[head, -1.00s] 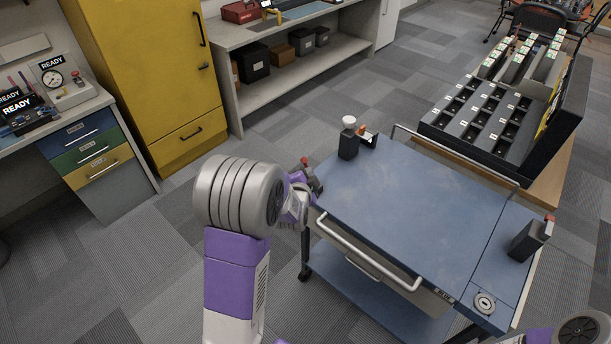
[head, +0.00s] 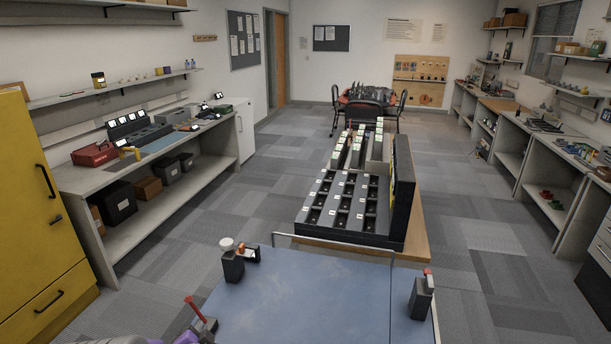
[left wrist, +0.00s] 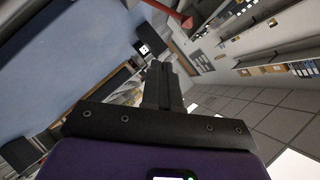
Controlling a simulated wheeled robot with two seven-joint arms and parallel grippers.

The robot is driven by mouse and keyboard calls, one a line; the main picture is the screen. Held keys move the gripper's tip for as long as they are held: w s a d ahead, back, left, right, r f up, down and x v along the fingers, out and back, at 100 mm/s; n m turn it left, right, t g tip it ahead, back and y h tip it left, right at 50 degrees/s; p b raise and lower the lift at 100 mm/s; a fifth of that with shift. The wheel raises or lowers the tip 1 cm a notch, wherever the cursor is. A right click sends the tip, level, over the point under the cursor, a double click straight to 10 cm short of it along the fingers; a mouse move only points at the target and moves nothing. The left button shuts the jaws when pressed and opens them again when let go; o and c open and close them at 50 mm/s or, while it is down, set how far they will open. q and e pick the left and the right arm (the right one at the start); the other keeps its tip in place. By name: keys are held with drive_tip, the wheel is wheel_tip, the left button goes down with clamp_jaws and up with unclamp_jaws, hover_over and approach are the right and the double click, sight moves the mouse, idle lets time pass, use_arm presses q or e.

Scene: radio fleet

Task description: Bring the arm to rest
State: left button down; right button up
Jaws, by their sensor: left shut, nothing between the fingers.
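My left gripper (head: 188,336) is only partly in the head view, low at the bottom left, beside the near left part of the blue cart top (head: 300,300). In the left wrist view its two dark fingers (left wrist: 165,84) are together with nothing between them. A bit of my purple arm shows at the bottom edge. My right gripper is not in view.
A red stick (head: 201,313) rises close to my left gripper. A dark block with a white knob (head: 231,262) and a red-topped dark block (head: 421,296) stand on the cart. A black slotted rack (head: 345,205) is behind. Grey floor is clear left.

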use_arm(q)
drive_tip(key=s+d+f+n+g+h, duration=0.25)
drive_tip(key=s+d+f, duration=0.25)
drive_tip(key=f, duration=0.5)
drive_tip(key=s+d+f+n+g+h, duration=0.2)
drive_tip(key=s+d+f+g, duration=0.3)
drive_tip(key=f, duration=0.5)
drive_tip(key=s+d+f+n+g+h, duration=0.2)
drive_tip(key=s+d+f, duration=0.1)
drive_tip(key=s+d, duration=0.3)
drive_tip(key=s+d+f+n+g+h, duration=0.2)
drive_tip(key=s+d+f+n, duration=0.1)
drive_tip(key=s+d, duration=0.3)
drive_tip(key=shift+s+d+f, duration=0.15)
drive_tip(key=shift+s+f, duration=0.05)
drive_tip(key=shift+s, duration=0.45)
